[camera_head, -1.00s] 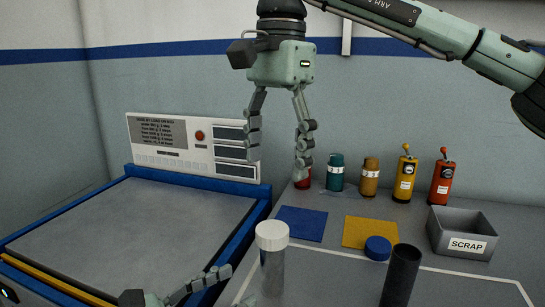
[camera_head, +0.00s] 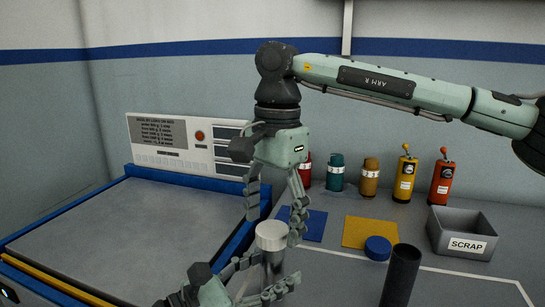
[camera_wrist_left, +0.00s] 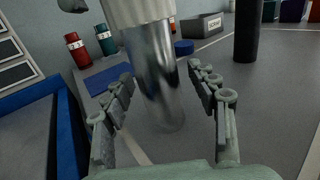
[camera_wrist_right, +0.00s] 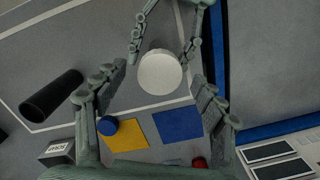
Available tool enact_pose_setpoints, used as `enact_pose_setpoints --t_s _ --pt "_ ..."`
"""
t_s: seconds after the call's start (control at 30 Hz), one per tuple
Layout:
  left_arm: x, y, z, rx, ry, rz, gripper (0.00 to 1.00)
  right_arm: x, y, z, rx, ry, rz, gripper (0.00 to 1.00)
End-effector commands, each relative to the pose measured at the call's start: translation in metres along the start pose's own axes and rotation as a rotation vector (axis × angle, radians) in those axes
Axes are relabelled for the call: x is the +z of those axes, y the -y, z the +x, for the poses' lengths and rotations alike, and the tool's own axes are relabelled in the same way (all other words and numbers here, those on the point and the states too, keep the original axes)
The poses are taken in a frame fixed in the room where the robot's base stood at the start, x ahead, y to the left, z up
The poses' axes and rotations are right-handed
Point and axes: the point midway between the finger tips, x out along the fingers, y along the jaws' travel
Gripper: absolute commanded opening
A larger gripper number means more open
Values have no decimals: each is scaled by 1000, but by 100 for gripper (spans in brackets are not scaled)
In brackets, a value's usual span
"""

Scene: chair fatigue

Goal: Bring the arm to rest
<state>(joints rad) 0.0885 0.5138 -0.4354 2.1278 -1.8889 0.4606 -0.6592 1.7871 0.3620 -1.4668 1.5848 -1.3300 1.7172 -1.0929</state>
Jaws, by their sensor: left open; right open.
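A clear cylinder (camera_head: 272,262) with a white cap (camera_head: 271,234) stands upright on the bench; the cap also shows in the right wrist view (camera_wrist_right: 160,72). My left gripper (camera_head: 262,277) is open, low down, with its fingers on either side of the cylinder body. In the left wrist view the cylinder (camera_wrist_left: 158,85) shows between the open fingers; contact cannot be told. My right gripper (camera_head: 274,222) is open and points down, its fingers spread at the cap. In the right wrist view the cap lies between and beyond its fingertips; nothing is seen gripped.
A black tube (camera_head: 401,276) and blue disc (camera_head: 377,248) stand to the right. Blue (camera_head: 312,224) and yellow (camera_head: 369,232) mats lie behind. A grey SCRAP bin (camera_head: 462,235) and several coloured canisters line the back. A blue-framed tray (camera_head: 120,225) fills the left.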

Motion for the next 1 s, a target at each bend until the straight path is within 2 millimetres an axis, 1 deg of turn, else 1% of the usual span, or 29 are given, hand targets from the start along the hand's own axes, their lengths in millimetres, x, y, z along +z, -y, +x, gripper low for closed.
enact_pose_setpoints --t_s 0.03,0.07,0.1,0.2,0.27,0.3,0.4,0.5,1.0 --pt "0 0 0 0 0 0 58 0 -1 11 4 1 -1 70" --pt "0 0 0 0 0 0 58 0 -1 17 3 2 -1 70" --pt "0 0 0 0 0 0 58 0 1 0 -5 -2 0 70" --pt "0 0 0 0 0 0 58 1 1 -20 -5 -3 0 70" --pt "0 0 0 0 0 0 58 0 0 -20 0 -5 0 70" --pt "0 0 0 0 0 0 58 1 0 -27 -2 -1 -1 70" --pt "0 0 0 0 0 0 58 2 0 -37 0 0 -1 70" --pt "0 0 0 0 0 0 58 2 0 -41 0 0 -1 70" --pt "4 2 -1 -1 5 -4 58 0 -2 -44 -4 -11 -3 70"
